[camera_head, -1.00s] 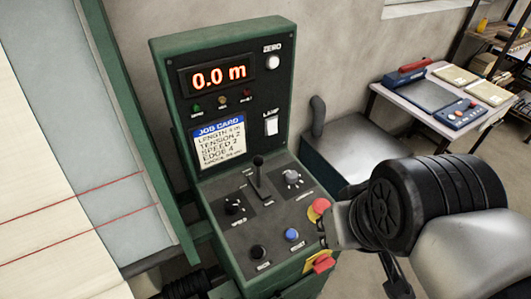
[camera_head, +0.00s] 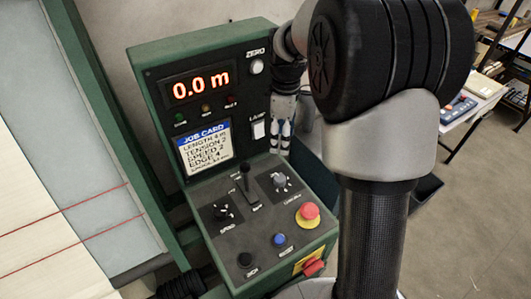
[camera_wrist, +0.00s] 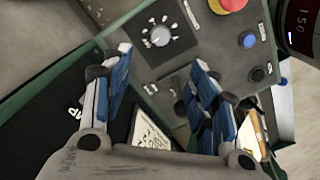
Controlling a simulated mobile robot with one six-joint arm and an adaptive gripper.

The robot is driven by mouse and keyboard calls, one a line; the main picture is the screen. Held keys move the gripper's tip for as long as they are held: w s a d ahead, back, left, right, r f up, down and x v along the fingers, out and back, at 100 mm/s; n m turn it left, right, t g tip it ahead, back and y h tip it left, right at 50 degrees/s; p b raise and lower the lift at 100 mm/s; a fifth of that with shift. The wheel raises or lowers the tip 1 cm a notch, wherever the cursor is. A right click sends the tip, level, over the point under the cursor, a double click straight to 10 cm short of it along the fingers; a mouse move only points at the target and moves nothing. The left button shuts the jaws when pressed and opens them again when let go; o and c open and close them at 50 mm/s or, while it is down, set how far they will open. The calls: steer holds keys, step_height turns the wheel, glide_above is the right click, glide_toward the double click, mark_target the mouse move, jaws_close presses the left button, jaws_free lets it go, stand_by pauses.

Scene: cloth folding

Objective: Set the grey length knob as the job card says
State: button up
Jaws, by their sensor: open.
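The grey length knob (camera_head: 280,181) sits at the right of the sloping panel, with white marks around it; its setting is too small to read. It also shows in the wrist view (camera_wrist: 161,37), beyond my fingertips and apart from them. The job card (camera_head: 206,145) on the upright panel reads length 4 m, tension 2, speed 2, edge 4; the bottom line is unreadable. My gripper (camera_head: 281,148) points down beside the lamp switch, above the far side of the knob. In the wrist view my gripper (camera_wrist: 160,68) is open, with nothing between its blue fingers.
The red display (camera_head: 201,86) reads 0.0 m. A black lever (camera_head: 245,180) and speed knob (camera_head: 222,212) stand left of the length knob. A red emergency button (camera_head: 308,212), blue button (camera_head: 280,240) and black button (camera_head: 245,260) lie nearer. The lamp switch (camera_head: 259,129) is close to my gripper.

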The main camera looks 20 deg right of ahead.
mark_target(280, 177)
step_height(280, 177, down, 17)
steer(key=b, duration=0.4)
steer(key=shift+f, duration=0.15)
steer(key=shift+c, duration=0.6)
steer(key=c, duration=1)
